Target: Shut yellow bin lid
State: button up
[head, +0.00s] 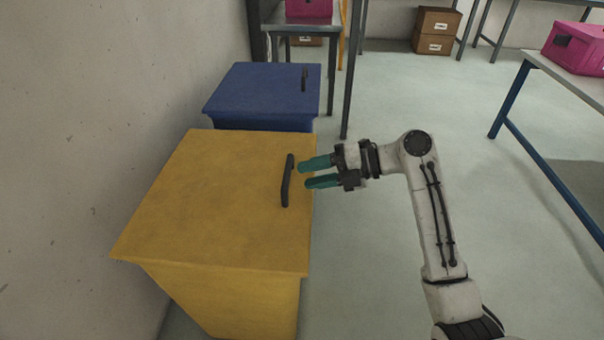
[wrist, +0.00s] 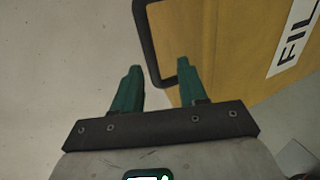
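The yellow bin (head: 225,300) stands against the left wall in the head view. Its yellow lid (head: 210,195) lies flat over the top, looking closed. A black bar handle (head: 287,180) sits near the lid's right edge and also shows in the wrist view (wrist: 143,45). My gripper (head: 310,173) has two teal fingers pointing left at the handle. In the wrist view, the fingers (wrist: 157,75) are apart with a wide gap, and the handle's end is close to the right fingertip. Nothing is held between them. I cannot tell whether a finger touches the handle.
A blue bin (head: 265,90) with its lid down stands behind the yellow one. A metal-legged table with a pink box (head: 580,47) is at the right. Brown cartons (head: 436,30) sit at the back. The floor (head: 375,270) right of the yellow bin is clear.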

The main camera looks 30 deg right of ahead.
jog(key=p+v, duration=0.1)
jog(key=v, duration=0.6)
jog(key=shift+d, duration=0.25)
jog(key=shift+s, duration=0.1)
